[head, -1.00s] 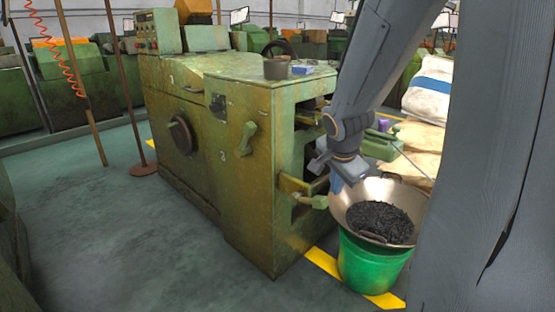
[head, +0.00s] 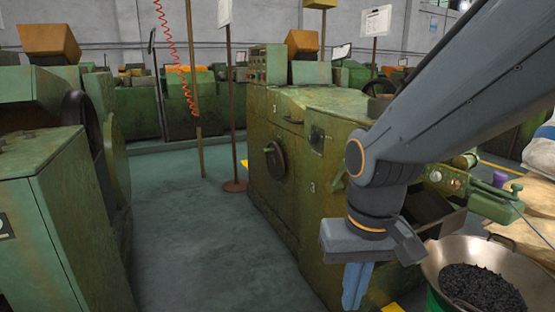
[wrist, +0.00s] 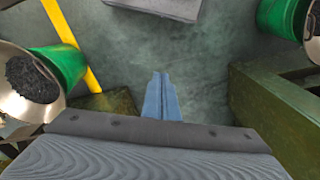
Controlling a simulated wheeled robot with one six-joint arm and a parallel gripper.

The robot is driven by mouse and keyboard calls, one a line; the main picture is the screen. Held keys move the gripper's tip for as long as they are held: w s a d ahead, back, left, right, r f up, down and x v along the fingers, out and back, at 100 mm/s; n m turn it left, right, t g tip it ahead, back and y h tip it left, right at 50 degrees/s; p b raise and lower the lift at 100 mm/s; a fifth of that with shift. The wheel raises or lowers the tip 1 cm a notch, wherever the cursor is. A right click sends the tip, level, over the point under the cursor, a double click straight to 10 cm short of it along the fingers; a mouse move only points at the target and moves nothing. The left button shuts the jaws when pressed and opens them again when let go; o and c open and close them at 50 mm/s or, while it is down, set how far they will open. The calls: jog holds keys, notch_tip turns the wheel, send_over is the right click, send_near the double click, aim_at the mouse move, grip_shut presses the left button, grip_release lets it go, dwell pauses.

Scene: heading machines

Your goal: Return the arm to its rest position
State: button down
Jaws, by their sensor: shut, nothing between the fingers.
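My gripper (head: 356,286) hangs from the grey arm at the lower right of the head view, pointing down. Its blue fingers are together with nothing between them. In the wrist view the shut fingers (wrist: 160,98) show over bare floor. In the head view the gripper is in front of the green heading machine (head: 290,190) and left of the metal bowl of dark pieces. The arm covers part of that machine.
The metal bowl (head: 440,258) holds dark small pieces; the wrist view shows it on a green bucket (wrist: 62,66). Another green machine (head: 75,220) stands at left. A thin stand (head: 231,120) rises from the floor.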

jog(key=s+d+r+p, duration=0.2)
jog(key=d+r+p, duration=0.4)
jog(key=p, duration=1.1)
notch_tip(320, 180, up, 4)
jog(key=shift+s+d+f+m+g, duration=0.2)
jog(key=shift+s+d+m+g, duration=0.1)
jog(key=shift+s+d, duration=0.1)
jog(key=shift+w+a, duration=0.1)
jog(key=shift+w, duration=0.05)
